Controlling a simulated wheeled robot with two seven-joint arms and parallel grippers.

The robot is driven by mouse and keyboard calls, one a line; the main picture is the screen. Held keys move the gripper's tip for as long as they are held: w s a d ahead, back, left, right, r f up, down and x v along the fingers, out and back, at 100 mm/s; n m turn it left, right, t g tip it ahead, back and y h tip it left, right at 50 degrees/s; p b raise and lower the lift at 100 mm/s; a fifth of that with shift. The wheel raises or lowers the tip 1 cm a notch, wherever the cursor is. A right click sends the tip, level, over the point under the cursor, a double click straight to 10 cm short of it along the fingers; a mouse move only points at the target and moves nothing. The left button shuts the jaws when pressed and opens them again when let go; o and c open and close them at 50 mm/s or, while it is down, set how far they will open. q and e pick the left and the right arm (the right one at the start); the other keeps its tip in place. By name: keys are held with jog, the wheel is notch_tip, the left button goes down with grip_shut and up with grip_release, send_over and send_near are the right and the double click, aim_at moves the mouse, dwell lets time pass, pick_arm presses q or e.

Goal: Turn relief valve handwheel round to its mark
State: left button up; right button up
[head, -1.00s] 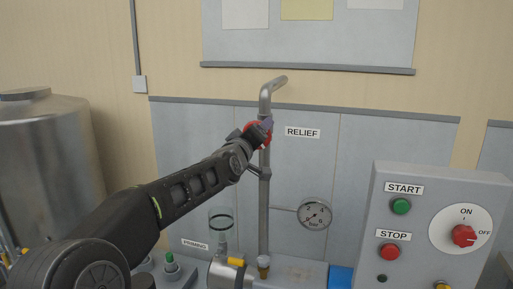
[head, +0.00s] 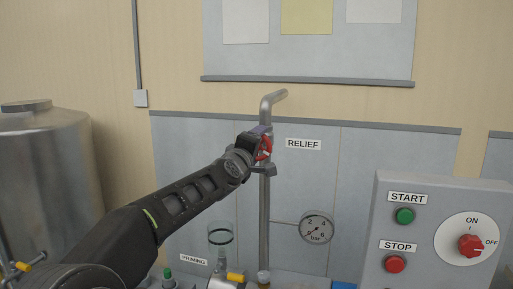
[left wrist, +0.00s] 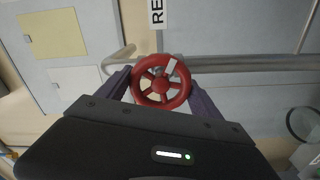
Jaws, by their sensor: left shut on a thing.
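The red relief valve handwheel (head: 265,148) sits on the vertical steel pipe (head: 264,215), left of the RELIEF label (head: 303,144). In the head view my left gripper (head: 261,138) hides most of it. In the left wrist view the handwheel (left wrist: 160,85) shows face-on, with a white patch at the upper right of its rim. The two fingers of my left gripper (left wrist: 160,80) are shut on the wheel, one on each side. A pale cream patch shows behind the spokes at lower left; I cannot tell what it is. My right gripper is not in view.
A pressure gauge (head: 316,228) sits right of the pipe. A control box (head: 436,205) with START, STOP and a red ON/OFF knob stands at the right. A clear priming cup (head: 221,234) stands below my arm. A metal tank (head: 45,165) is at the left.

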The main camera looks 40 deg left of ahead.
pick_arm(q)
jog(key=o, duration=1.4)
jog(key=shift+s, duration=0.1)
jog(key=v, duration=0.7)
jog(key=shift+s+d, duration=0.1)
jog(key=shift+s, duration=0.2)
jog(key=shift+f, duration=0.1)
